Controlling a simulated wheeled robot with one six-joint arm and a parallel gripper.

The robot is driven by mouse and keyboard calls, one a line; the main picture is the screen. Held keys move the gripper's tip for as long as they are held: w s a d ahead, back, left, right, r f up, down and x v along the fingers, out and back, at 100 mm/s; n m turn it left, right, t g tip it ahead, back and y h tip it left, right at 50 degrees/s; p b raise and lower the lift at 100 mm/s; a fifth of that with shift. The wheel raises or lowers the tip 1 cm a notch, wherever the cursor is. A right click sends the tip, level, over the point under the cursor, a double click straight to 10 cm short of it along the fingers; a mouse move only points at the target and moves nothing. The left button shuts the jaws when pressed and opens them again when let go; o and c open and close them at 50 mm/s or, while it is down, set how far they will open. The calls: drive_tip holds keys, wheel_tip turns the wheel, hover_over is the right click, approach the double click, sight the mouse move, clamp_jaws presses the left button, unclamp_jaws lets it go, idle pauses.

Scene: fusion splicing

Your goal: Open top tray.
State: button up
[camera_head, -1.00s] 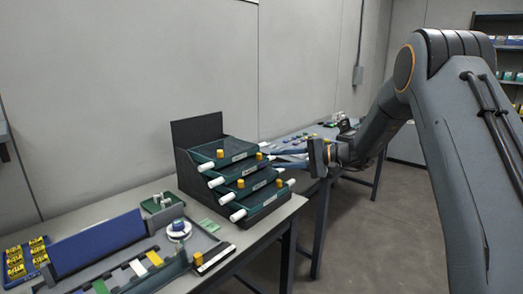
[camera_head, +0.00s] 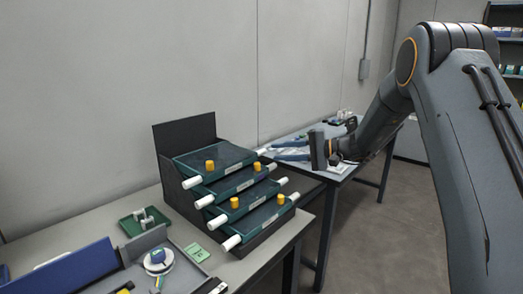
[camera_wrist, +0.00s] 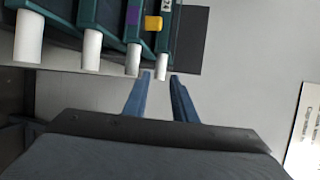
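The top tray (camera_head: 222,156) is a dark teal drawer with a yellow knob, uppermost in a stepped black rack. It appears shut, level in the stack. White cylindrical handles stick out at its front left (camera_head: 192,182) and front right (camera_head: 262,152). My gripper (camera_head: 274,151) reaches in from the right, its two blue fingers close to the right handle. In the wrist view, the fingers (camera_wrist: 160,77) are open, and the end of the nearest white handle (camera_wrist: 162,66) lies at the gap between their tips. Whether they touch it cannot be told.
Several lower trays with white handles (camera_head: 231,242) step out below. The black rack back (camera_head: 185,133) rises behind. A green tray (camera_head: 135,221), blue bin (camera_head: 75,272) and spool (camera_head: 158,258) lie on the bench to the left. Another table (camera_head: 345,170) stands behind my gripper.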

sight(264, 152)
drive_tip(key=p+x, duration=0.1)
drive_tip(key=x, duration=0.7)
drive_tip(key=shift+d, duration=0.1)
clamp_jaws()
